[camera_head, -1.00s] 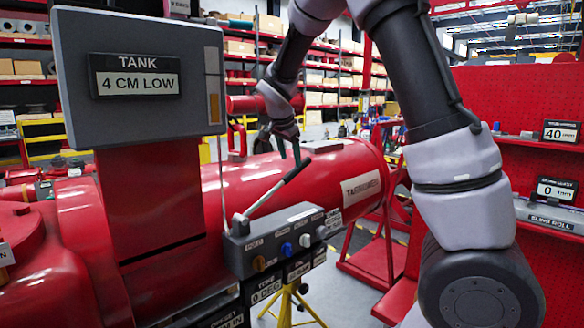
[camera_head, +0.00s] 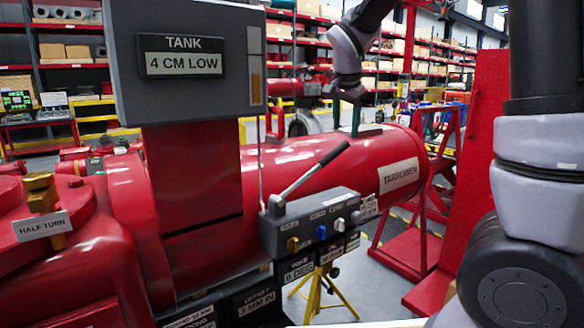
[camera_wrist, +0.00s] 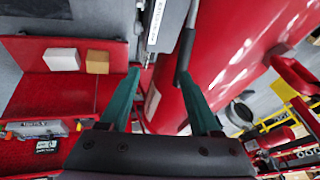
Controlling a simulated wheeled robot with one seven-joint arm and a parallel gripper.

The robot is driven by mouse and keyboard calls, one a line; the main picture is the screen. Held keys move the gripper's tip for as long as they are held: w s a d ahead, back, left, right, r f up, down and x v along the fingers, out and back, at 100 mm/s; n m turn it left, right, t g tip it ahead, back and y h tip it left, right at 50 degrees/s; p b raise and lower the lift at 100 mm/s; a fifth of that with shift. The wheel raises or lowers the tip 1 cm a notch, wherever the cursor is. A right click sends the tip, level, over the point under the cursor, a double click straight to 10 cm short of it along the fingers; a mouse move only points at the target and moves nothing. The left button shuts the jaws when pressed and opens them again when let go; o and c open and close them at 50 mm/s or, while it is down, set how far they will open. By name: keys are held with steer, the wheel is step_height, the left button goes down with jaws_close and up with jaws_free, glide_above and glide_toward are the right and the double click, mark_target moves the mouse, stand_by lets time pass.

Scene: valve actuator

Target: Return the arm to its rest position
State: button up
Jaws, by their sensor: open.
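My gripper (camera_head: 356,118) hangs above the red cylinder in the head view, behind and above the end of the lever. In the wrist view my gripper (camera_wrist: 162,82) shows two green fingers spread apart with nothing held between them. The lever (camera_head: 312,172) rises to the right from the grey control box (camera_head: 305,222); its black grip (camera_wrist: 185,55) shows beyond the fingers in the wrist view, and I cannot tell how far below. My arm comes in from the upper right, partly out of view.
The red cylinder (camera_head: 400,175) and the tank display (camera_head: 185,56) fill the middle and left. A brass fitting (camera_head: 42,195) with a HALF TURN tag stands at left. A red panel (camera_head: 482,150) is close to my arm. A yellow stand (camera_head: 318,290) is below the box.

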steer(key=s+d+r+n+y, duration=0.1)
steer(key=s+d+n, duration=0.1)
steer(key=s, duration=0.6)
steer(key=s+d+r+n+t+y, duration=0.1)
steer(key=s+d+r+n, duration=0.1)
steer(key=s, duration=0.6)
steer(key=s+d+r+n+t+y, duration=0.1)
steer(key=s+d+n, duration=0.1)
steer(key=s, duration=0.7)
steer(key=shift+d+r, duration=0.25)
steer(key=shift+d, duration=0.1)
